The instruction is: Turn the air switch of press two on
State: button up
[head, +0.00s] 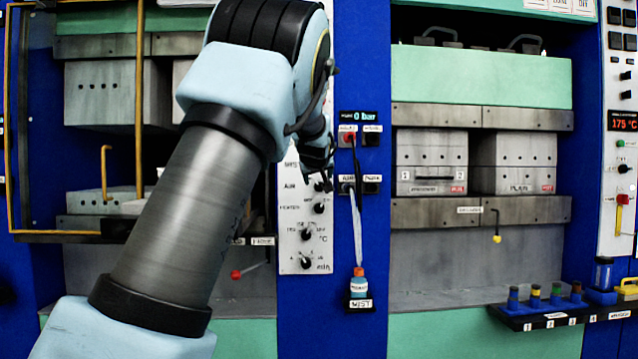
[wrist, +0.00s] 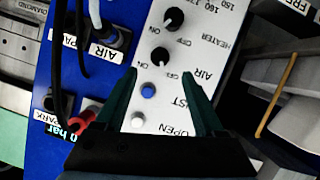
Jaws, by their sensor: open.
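A white control panel (wrist: 215,25) fills the middle of the wrist view, with its lettering upside down. Its black air knob (wrist: 160,56) has OFF and ON marks; which way it points is unclear. My gripper (wrist: 159,75) is open and empty, its two dark green fingers spread over the panel with the air knob just ahead, between and beyond the tips. I cannot tell whether they touch the panel. In the head view the same panel (head: 290,245) stands right of my arm, which hides part of it. No press number is readable on it.
Beside the air knob are the heater knob (wrist: 174,18), a blue button (wrist: 147,91) and a white button (wrist: 137,120). Black cables and a red connector (wrist: 85,115) lie close to the left finger. A yellow handle (wrist: 278,95) is at right. A bottle (head: 358,284) stands below.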

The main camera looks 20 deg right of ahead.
aim_at(319, 186)
jog(key=p+x, duration=0.2)
jog(key=x, duration=0.5)
jog(key=shift+w, duration=0.25)
grip_shut()
dwell(0.3)
